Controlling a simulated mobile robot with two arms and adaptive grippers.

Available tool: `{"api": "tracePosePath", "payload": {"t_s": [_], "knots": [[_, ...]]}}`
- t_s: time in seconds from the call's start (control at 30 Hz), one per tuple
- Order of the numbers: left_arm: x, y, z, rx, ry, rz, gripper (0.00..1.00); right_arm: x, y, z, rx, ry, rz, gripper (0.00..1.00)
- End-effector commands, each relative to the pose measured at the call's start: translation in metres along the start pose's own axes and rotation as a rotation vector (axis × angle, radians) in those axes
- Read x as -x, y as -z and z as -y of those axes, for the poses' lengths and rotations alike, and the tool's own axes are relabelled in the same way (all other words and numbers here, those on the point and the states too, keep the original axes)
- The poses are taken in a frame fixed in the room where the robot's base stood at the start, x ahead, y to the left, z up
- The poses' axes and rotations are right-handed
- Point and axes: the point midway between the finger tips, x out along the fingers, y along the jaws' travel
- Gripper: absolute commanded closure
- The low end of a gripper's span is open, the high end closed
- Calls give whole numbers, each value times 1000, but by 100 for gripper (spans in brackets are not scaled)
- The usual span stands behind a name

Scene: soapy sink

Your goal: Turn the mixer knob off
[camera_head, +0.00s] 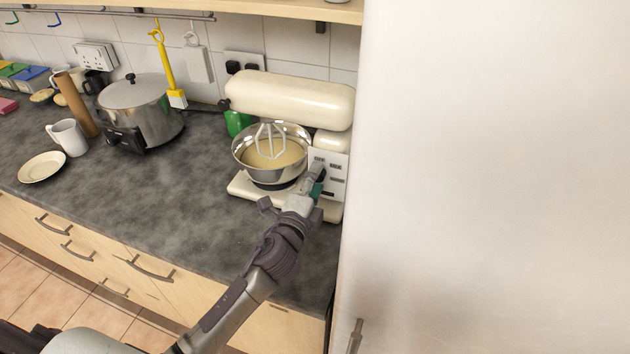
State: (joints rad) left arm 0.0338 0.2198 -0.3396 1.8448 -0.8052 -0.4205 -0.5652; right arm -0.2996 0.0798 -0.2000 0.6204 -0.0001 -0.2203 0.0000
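The cream stand mixer (290,98) stands at the right end of the counter, with its whisk in a steel bowl (243,158) of pale yellow batter. A light control panel (338,181) is on the side of its base. The mixer knob is on or beside this panel, but my gripper covers that area and I cannot make out its setting. My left gripper (314,180) reaches up from below, with its tip at the panel's left part. Its fingers are small and overlap the mixer, so their opening and any contact are unclear. My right gripper is not in view.
A large pale door or panel (490,180) stands close to the mixer's right. A steel pot (150,108), a white mug (68,137) and a plate (42,167) are at the left. The counter (170,205) between plate and mixer is clear. A shelf (290,8) hangs above.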

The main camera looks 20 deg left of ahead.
Motion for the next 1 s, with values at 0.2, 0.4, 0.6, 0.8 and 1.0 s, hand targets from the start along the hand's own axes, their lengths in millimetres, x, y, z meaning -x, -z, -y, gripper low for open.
{"api": "tracePosePath", "payload": {"t_s": [0.2, 0.4, 0.6, 0.8, 1.0], "knots": [[0, 0, 0, -2, 0, 0, 41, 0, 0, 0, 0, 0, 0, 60], [12, 0, -1, -2, -2, 0, 41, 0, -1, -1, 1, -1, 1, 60], [52, 0, -2, -1, -4, 0, 41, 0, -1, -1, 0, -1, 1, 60], [93, 0, -1, 1, -4, 0, 41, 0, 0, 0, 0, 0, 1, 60], [116, 0, -1, 0, -1, 0, 41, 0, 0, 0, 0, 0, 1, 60]]}}
